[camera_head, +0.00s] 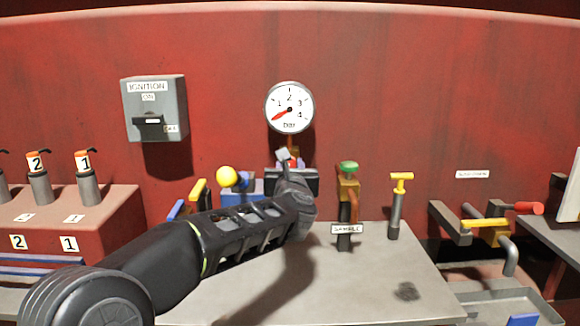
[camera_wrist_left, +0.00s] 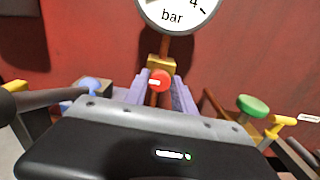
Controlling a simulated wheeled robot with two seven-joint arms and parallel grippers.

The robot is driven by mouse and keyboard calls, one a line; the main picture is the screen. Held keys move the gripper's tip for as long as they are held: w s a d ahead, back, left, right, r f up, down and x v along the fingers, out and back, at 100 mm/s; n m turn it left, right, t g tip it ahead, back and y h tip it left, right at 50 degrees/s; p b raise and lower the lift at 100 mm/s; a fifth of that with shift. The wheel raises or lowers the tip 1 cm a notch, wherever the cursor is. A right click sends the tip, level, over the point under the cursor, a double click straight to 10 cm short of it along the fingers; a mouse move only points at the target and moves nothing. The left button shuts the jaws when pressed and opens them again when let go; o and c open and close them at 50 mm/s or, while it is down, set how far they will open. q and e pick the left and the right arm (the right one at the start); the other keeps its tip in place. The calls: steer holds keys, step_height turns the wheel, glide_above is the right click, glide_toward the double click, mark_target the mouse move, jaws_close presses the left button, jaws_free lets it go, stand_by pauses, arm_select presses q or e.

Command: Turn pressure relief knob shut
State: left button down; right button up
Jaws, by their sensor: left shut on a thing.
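A red knob (camera_head: 292,161), which I take as the pressure relief knob, sits on a brass fitting under the round bar gauge (camera_head: 289,107). In the left wrist view the red knob (camera_wrist_left: 160,80) lies between the purple-grey fingers, below the brass block (camera_wrist_left: 161,65). My left gripper (camera_head: 289,160) reaches in from the left and is shut on the red knob. In the left wrist view my left gripper (camera_wrist_left: 160,84) hides the fitting's lower part. The gauge needle points to the lower left, below 1. My right gripper is not in view.
A yellow ball-topped lever (camera_head: 227,176) and a yellow handle (camera_head: 199,190) stand left of the gripper. A green-topped valve (camera_head: 348,167) and a yellow T-handle (camera_head: 401,177) stand to the right. The grey bench (camera_head: 375,285) is clear in front. An ignition box (camera_head: 155,108) hangs on the red wall.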

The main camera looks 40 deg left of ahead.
arm_select(q)
steer(key=m, duration=0.3)
steer(key=shift+d+m, duration=0.1)
steer(key=shift+m, duration=0.2)
steer(key=m, duration=0.4)
steer(key=shift+p, duration=0.3)
steer(key=m+p, duration=0.1)
steer(key=m, duration=0.4)
steer(key=shift+w, duration=0.1)
steer(key=m+p, duration=0.2)
steer(key=m, duration=0.3)
steer(key=shift+f, duration=0.2)
steer(key=c, duration=1.1)
jaws_free()
steer(key=shift+o, duration=0.2)
